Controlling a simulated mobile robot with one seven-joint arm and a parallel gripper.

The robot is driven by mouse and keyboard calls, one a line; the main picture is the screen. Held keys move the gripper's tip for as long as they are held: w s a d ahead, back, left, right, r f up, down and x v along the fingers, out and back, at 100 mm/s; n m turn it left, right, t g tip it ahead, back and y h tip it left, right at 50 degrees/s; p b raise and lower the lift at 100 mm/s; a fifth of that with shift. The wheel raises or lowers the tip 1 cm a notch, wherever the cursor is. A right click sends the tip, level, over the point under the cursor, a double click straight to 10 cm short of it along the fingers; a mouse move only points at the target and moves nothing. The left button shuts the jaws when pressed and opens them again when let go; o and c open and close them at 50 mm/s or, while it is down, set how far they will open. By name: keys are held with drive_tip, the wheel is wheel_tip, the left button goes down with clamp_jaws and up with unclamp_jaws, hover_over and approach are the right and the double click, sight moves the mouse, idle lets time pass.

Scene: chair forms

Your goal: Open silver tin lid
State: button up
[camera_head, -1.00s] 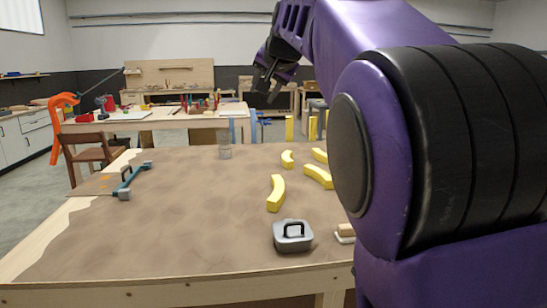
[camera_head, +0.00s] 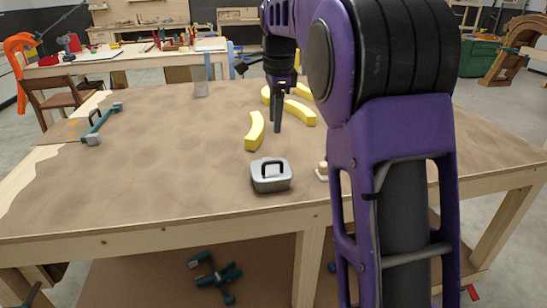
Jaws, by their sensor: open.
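The silver tin (camera_head: 271,181) stands near the front edge of the brown-topped workbench. Its lid (camera_head: 270,166) has a black arched handle and looks closed on the tin. My gripper (camera_head: 276,124) hangs fingers down above the bench, a little above and behind the tin in the picture. It is open and empty, apart from the lid; the gap between its fingers is hard to see from this side.
Several yellow curved blocks (camera_head: 255,131) lie behind the tin, close to my gripper. A small block on a white base (camera_head: 322,170) stands right of the tin. A clear glass (camera_head: 200,83) and a teal clamp (camera_head: 99,125) stand farther left. The bench's left middle is clear.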

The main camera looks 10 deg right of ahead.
sight(273, 161)
drive_tip(key=f, duration=0.4)
drive_tip(key=w+f+b, duration=0.1)
drive_tip(key=f, duration=0.3)
drive_tip(key=w+f+b, duration=0.1)
drive_tip(key=f, duration=0.3)
drive_tip(key=shift+w, duration=0.25)
clamp_jaws()
idle(0.8)
